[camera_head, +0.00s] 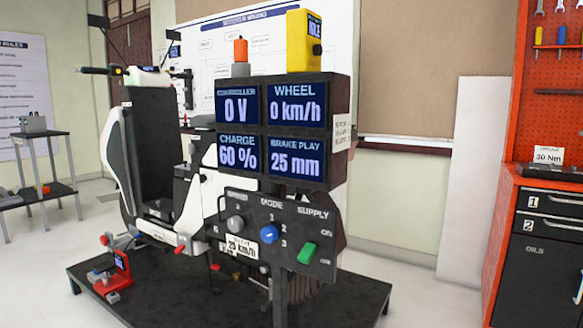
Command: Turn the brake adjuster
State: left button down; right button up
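The chassis rig, a white and black scooter frame (125,150), stands on a black platform (362,300). I cannot make out the brake adjuster for certain; small parts low on the frame are partly hidden behind the control panel. A dark display block (330,140) reads 0 V, 0 km/h, charge 60 % and brake play 25 mm. The control panel (290,262) below it has a grey speed knob (235,223), a blue mode knob (269,233) and a green supply switch (308,252). Neither of my grippers is in view.
A small red device (121,264) sits at the platform's left front. A red tool cabinet with black drawers (545,230) stands at the right, under a tool pegboard (555,75). A small shelf table (42,160) is at the left. The floor right of the platform is clear.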

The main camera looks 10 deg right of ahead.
aim_at(237, 276)
jog(key=i+j+z, duration=0.1)
jog(key=z, duration=0.35)
jog(key=j+z, duration=0.1)
jog(key=z, duration=0.35)
jog(key=i+j+z, duration=0.1)
jog(key=z, duration=0.35)
jog(key=j+z, duration=0.3)
jog(key=j, duration=0.2)
jog(key=j+z, duration=0.3)
jog(key=j, duration=0.25)
jog(key=j+z, duration=0.15)
jog(key=j, duration=0.95)
jog(key=i+j, duration=0.15)
jog(key=j, duration=0.15)
jog(key=i+j, duration=0.15)
jog(key=j, duration=0.15)
